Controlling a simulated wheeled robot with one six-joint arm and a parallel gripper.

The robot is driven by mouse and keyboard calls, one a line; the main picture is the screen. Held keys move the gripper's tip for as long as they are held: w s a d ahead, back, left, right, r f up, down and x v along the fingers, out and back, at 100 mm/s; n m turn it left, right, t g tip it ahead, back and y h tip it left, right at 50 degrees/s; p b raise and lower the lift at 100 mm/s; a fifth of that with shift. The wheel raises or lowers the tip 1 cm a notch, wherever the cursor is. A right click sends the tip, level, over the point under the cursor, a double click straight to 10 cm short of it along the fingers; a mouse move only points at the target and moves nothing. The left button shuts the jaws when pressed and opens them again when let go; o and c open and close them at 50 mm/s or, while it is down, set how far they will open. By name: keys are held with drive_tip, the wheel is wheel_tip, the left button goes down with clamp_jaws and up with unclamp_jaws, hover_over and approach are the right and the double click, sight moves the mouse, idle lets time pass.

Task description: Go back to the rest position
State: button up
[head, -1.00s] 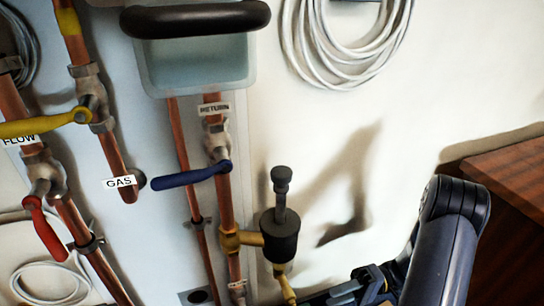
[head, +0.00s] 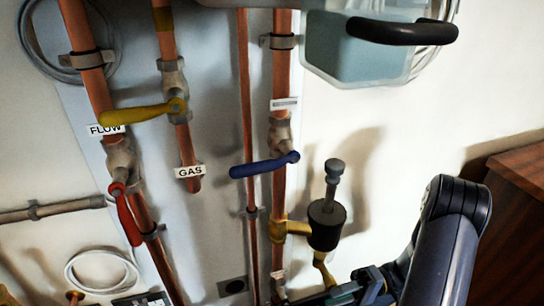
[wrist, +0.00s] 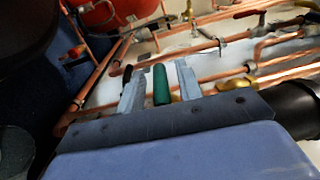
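My gripper shows in the wrist view (wrist: 160,80), with its two pale fingers apart. A green handle (wrist: 161,85) appears between them, with a gap on each side; I cannot tell how far beyond the fingertips it lies. In the head view my arm is at the lower right, bent. Its lower end, near the bottom edge, is partly cut off, and the fingertips cannot be made out there.
Copper pipes carry a yellow lever (head: 140,113), a red lever (head: 128,216) and a blue lever (head: 264,165). A black-topped fitting (head: 327,222) stands out close to my arm. A clear container (head: 370,52) is above, a wooden cabinet (head: 520,185) at right.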

drive_tip(key=shift+d+r+h, duration=0.15)
drive_tip(key=shift+r+h, duration=0.05)
drive_tip(key=shift+h, duration=0.4)
drive_tip(key=shift+t+h+p, duration=0.7)
drive_tip(key=shift+t+h, duration=0.2)
drive_tip(key=shift+h, duration=1.2)
